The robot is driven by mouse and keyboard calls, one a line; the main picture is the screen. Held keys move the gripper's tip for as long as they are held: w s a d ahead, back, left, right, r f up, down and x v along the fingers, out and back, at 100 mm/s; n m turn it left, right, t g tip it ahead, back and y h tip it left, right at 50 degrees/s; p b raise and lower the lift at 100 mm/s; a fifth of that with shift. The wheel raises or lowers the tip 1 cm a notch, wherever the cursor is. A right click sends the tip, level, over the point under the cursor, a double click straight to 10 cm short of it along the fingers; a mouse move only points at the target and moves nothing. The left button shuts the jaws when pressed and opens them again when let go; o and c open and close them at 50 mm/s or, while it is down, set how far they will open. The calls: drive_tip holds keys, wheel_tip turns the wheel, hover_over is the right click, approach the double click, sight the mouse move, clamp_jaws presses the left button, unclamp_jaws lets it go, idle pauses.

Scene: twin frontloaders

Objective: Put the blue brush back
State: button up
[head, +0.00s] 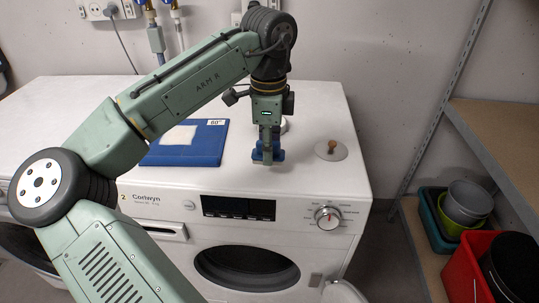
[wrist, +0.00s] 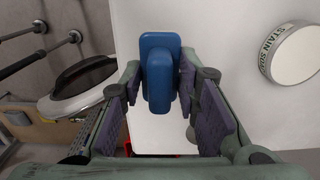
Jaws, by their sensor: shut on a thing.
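The blue brush (wrist: 160,70) is between the finger pads of my gripper (wrist: 158,92) in the wrist view, and the gripper is shut on it. In the head view my gripper (head: 267,146) points down with the brush (head: 275,155) at its tips, over the right part of the white washing machine's top (head: 300,180). I cannot tell whether the brush touches the top.
A round stain soap tin (wrist: 292,53) stands beside the brush; part of it shows behind the gripper in the head view. A pale disc with a wooden knob (head: 331,147) lies to the right. Shelves (head: 495,125) with a red bin (head: 462,272) stand farther right.

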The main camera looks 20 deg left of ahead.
drive_tip(key=shift+w+d+f+p, duration=0.1)
drive_tip(key=shift+f+p, duration=0.2)
drive_tip(key=shift+f, duration=1.5)
drive_tip(key=o, duration=1)
drive_tip(key=shift+f, duration=0.1)
